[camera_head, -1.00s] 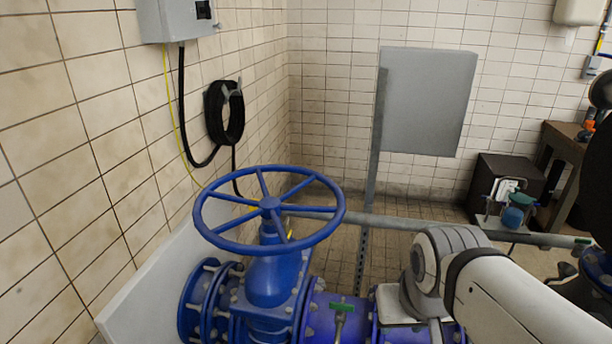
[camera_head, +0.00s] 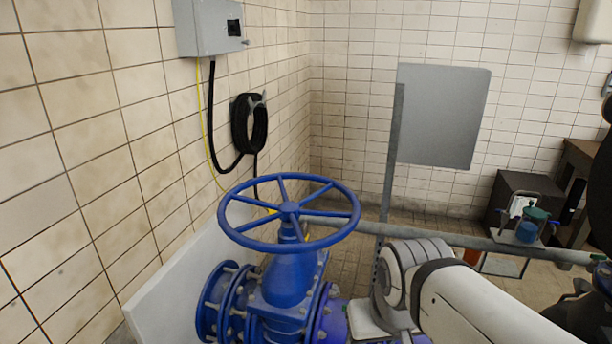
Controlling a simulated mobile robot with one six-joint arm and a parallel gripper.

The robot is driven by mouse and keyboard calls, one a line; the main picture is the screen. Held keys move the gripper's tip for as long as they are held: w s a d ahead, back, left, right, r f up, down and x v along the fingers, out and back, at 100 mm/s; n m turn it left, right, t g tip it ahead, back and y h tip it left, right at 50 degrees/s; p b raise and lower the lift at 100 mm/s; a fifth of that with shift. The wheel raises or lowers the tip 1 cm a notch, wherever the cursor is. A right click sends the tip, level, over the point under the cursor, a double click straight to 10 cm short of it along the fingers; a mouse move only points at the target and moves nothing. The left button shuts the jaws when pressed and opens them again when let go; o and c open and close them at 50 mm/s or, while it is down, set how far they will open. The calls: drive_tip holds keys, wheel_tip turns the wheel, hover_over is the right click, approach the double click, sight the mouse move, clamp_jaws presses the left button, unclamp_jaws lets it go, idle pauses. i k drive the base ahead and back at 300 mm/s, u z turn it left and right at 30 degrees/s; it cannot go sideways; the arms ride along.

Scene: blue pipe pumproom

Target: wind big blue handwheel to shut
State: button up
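The big blue handwheel (camera_head: 290,240) lies nearly flat on top of a blue valve body (camera_head: 288,282) in the middle of the view. It has several spokes running to a central hub, and nothing touches its rim. My white arm (camera_head: 480,305) comes in from the lower right, and its grey joint lies to the right of the wheel, apart from it. My gripper is not visible in this frame, so its opening and its distance to the wheel cannot be told.
A grey panel on a post (camera_head: 437,115) stands behind the wheel. A horizontal grey pipe (camera_head: 470,241) runs to the right behind my arm. A tiled wall with a grey box (camera_head: 208,28) and a coiled black hose (camera_head: 250,123) is on the left. Space above the wheel is clear.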

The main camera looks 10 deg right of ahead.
sight(289, 212)
drive_tip(key=i, duration=1)
